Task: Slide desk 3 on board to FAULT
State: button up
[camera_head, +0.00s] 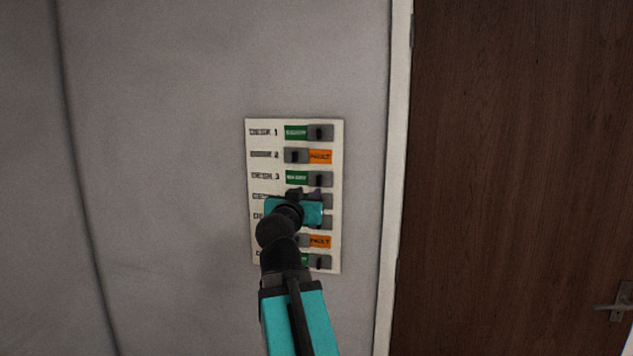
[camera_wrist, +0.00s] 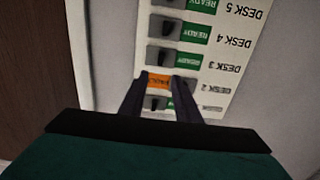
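The white board (camera_head: 262,190) hangs on the grey wall with a column of desk rows. Its desk 3 row shows a green READY label at left and a dark slider (camera_head: 320,179) at right. In the wrist view the board appears upside down, and the desk 3 slider (camera_wrist: 160,58) lies just beyond my fingertips. My gripper (camera_head: 304,192) is just below the desk 3 row in the head view, hiding parts of the desk 4 and 5 rows. Its fingers (camera_wrist: 158,77) are spread with nothing held; contact with the board cannot be told.
Desk 1 (camera_head: 296,132) shows green READY. Desk 2 (camera_head: 320,156) shows orange FAULT, and so does a lower row (camera_head: 320,242). A brown door (camera_head: 520,150) with a pale frame (camera_head: 394,180) stands right of the board. The wall left of the board is bare.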

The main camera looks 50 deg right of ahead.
aim_at(319, 181)
jog(key=shift+p+x, duration=2.65)
jog(key=shift+x, duration=3.8)
jog(key=shift+s, duration=0.1)
grip_shut()
